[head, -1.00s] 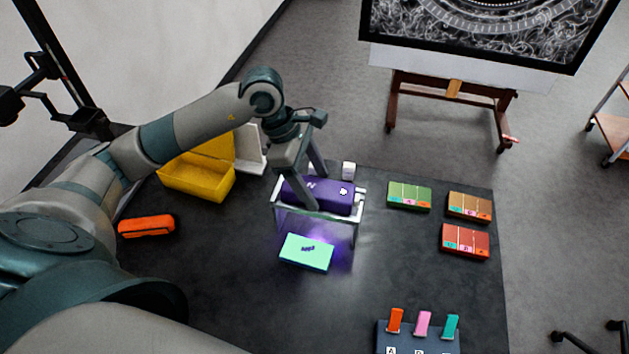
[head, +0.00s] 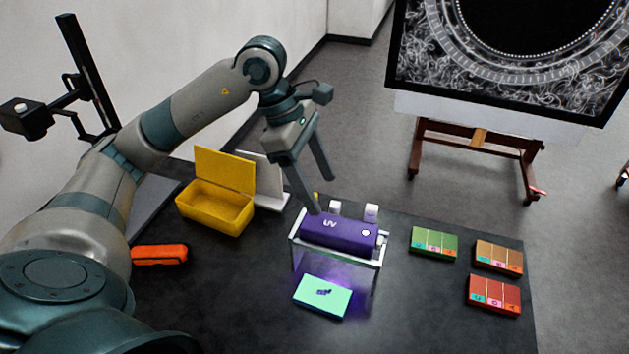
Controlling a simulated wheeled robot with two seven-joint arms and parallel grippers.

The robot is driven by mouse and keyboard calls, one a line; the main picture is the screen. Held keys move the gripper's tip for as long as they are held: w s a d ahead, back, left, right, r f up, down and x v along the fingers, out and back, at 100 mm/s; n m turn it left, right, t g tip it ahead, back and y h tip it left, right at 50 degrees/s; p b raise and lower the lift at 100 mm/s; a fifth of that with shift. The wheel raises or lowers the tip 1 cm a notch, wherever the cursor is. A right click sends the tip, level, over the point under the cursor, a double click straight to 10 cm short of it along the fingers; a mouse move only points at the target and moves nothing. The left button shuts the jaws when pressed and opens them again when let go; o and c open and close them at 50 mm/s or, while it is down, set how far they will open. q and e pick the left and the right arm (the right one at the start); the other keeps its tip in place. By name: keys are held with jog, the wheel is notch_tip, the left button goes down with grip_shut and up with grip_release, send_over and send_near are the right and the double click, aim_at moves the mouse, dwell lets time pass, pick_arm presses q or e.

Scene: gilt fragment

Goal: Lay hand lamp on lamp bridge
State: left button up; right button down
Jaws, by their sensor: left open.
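The hand lamp (head: 338,231) is a purple block marked "UV". It lies flat along the top of the lamp bridge (head: 367,262), a pale metal frame with thin legs. A violet glow falls below it, around a mint-green card (head: 322,296) with a dark mark, on the table under the bridge's front. My left gripper (head: 323,195) is open and empty, its fingers pointing down just above and behind the lamp's left part. One fingertip appears close to the lamp's upper edge; I cannot tell if they touch. My right gripper is out of view.
A yellow open box (head: 215,208) and an orange case (head: 160,255) are on the left of the dark table (head: 430,310). Green (head: 433,243), brown (head: 498,257) and red (head: 493,295) boxes stand at right. Small white items stand behind the bridge.

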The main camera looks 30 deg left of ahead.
pick_arm(q)
jog(key=shift+v, duration=0.9)
jog(key=shift+a, duration=0.1)
